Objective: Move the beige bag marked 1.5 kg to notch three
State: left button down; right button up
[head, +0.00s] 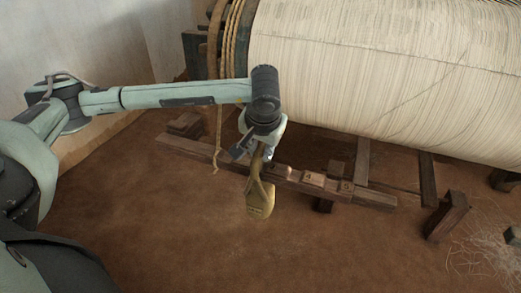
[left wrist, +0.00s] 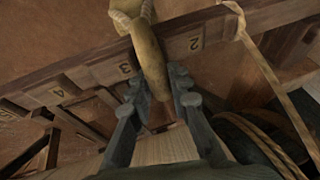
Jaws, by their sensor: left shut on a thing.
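The beige bag (head: 260,199) hangs below my left gripper (head: 259,152) in the head view, on the near side of the notched wooden rail (head: 376,197). Its marking is too small to read. In the left wrist view, the fingers of my left gripper (left wrist: 157,100) are shut around a beige hanger (left wrist: 148,55). It crosses the rail between the plate marked 3 (left wrist: 124,69) and the plate marked 2 (left wrist: 194,43), closer to 3. I cannot tell whether the hanger touches the rail. My right gripper is not in view.
Plates marked 4 (left wrist: 58,92) and 5 (head: 346,187) lie further along the rail. A large warp roll (head: 390,75) stands behind it. A rope (head: 217,140) hangs left of my gripper. A wooden post (head: 446,217) stands at right. The earthen floor in front is clear.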

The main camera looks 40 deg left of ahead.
pick_arm(q)
jog(key=shift+w+f+b, duration=0.1)
jog(key=shift+b, duration=0.3)
dwell(0.5)
jog(key=c, duration=1.3)
grip_release()
